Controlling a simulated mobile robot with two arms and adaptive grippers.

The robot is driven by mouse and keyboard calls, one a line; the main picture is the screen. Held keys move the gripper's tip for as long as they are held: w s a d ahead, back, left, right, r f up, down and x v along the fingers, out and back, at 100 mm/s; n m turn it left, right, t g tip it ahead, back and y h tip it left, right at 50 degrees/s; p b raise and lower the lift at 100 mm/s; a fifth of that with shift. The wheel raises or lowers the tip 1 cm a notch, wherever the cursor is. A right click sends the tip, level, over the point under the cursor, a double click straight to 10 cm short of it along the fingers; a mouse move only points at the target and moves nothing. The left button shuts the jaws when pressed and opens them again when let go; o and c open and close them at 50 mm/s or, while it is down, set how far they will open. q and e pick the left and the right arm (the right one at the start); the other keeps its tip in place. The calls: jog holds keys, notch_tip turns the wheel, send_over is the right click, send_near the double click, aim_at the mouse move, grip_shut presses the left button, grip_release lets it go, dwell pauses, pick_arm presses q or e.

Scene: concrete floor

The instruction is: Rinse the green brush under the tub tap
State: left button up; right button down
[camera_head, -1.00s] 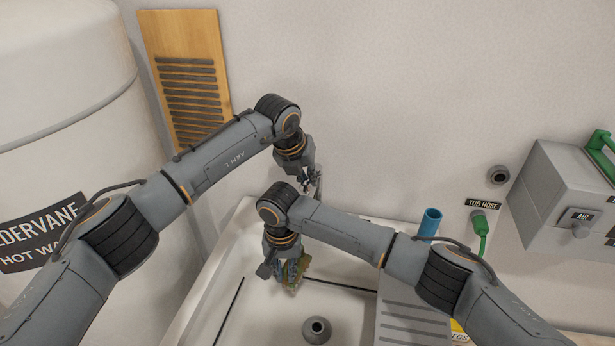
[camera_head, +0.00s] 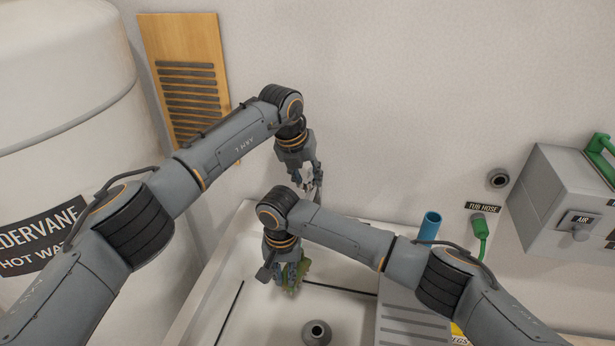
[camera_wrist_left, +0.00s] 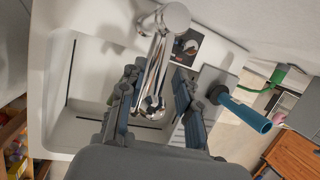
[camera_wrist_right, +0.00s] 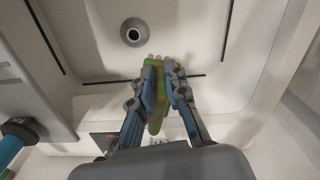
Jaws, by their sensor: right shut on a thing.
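The chrome tub tap (camera_wrist_left: 156,72) stands at the back of the white tub (camera_head: 345,312). My left gripper (camera_head: 316,188) is beside the tap in the head view. In the left wrist view its fingers (camera_wrist_left: 155,98) are apart, with the tap showing between them; I cannot tell whether they touch it. My right gripper (camera_wrist_right: 163,72) is shut on the green brush (camera_wrist_right: 157,103) and holds it over the tub. The brush also shows in the head view (camera_head: 299,276), partly behind the fingers. I cannot make out running water.
The drain fitting (camera_head: 317,332) is at the tub's bottom. A ribbed drainboard (camera_head: 400,322) and a blue tube (camera_head: 431,223) are to the right. A green tub hose (camera_head: 480,233) and a grey box (camera_head: 568,208) are on the wall. A white tank (camera_head: 65,130) is at the left.

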pick_arm(q)
jog(key=v, duration=1.2)
dwell(0.6)
